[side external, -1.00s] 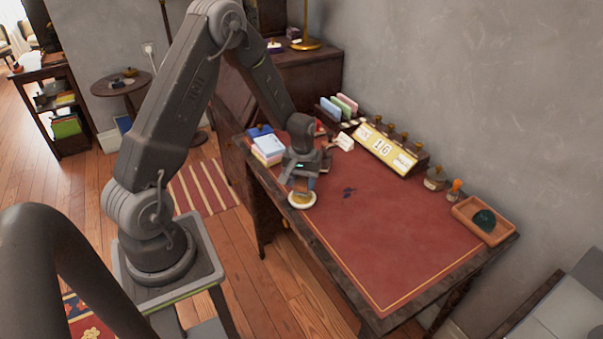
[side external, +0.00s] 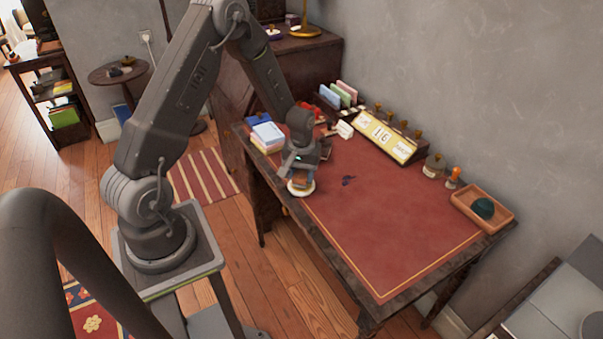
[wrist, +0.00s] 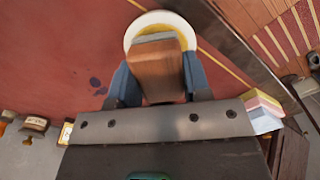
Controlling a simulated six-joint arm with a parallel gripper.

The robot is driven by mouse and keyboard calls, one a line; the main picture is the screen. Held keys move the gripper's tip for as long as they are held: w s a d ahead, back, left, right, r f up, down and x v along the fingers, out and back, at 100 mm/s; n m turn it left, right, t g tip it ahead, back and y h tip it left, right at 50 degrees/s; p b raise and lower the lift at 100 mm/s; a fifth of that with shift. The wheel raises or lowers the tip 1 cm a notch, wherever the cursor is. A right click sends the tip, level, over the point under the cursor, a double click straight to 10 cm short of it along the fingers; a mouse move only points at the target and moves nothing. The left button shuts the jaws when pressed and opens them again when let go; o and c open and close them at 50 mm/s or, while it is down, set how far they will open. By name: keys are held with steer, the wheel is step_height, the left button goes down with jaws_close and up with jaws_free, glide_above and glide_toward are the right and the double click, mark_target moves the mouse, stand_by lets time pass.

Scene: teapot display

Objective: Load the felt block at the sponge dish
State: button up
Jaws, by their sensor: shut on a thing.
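My gripper (side external: 299,172) is over the front left part of the desk, pointing down. Its two blue-grey fingers (wrist: 160,82) are shut on the felt block (wrist: 158,66), a brown wooden block with a grey layer at its far end. The sponge dish (side external: 301,192) is a round white dish with a yellow sponge inside, near the desk's front edge. In the wrist view its white rim (wrist: 130,35) shows around the block's far end. The block is low over the dish and hides part of the sponge; I cannot tell whether they touch.
Stacked pastel pads (side external: 267,138) lie left of my gripper. A calendar stand (side external: 384,138) is along the back, with an ink bottle (side external: 434,165) and orange-topped stamp (side external: 454,177) to its right. A tray (side external: 462,207) holds a dark green object. The red desktop (side external: 385,220) is mostly clear.

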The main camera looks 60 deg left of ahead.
steer(key=shift+f, duration=0.6)
stand_by(1.3)
steer(key=shift+r, duration=0.1)
steer(key=shift+r, duration=3.45)
steer(key=shift+d, duration=0.1)
